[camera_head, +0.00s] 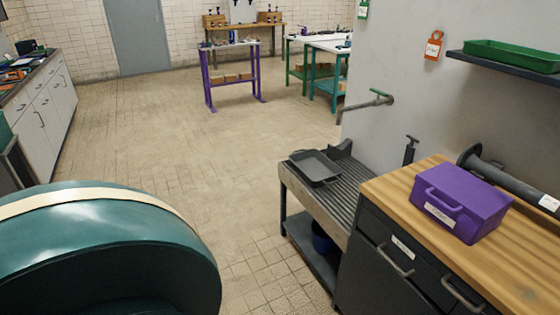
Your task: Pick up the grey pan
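The grey pan (316,168) is a shallow, dark grey rectangular tray with raised sides. It lies on the far left end of a ribbed metal drainboard (347,196), below a wall tap. It looks empty. Neither of my grippers shows in the head view, so I cannot see whether they are open or shut.
A wooden counter (390,186) with a purple case (463,202) and a dark pipe piece (510,176) stands at the right. A large rounded teal shape (110,245) with a cream band fills the lower left. The tiled floor (220,150) between is clear.

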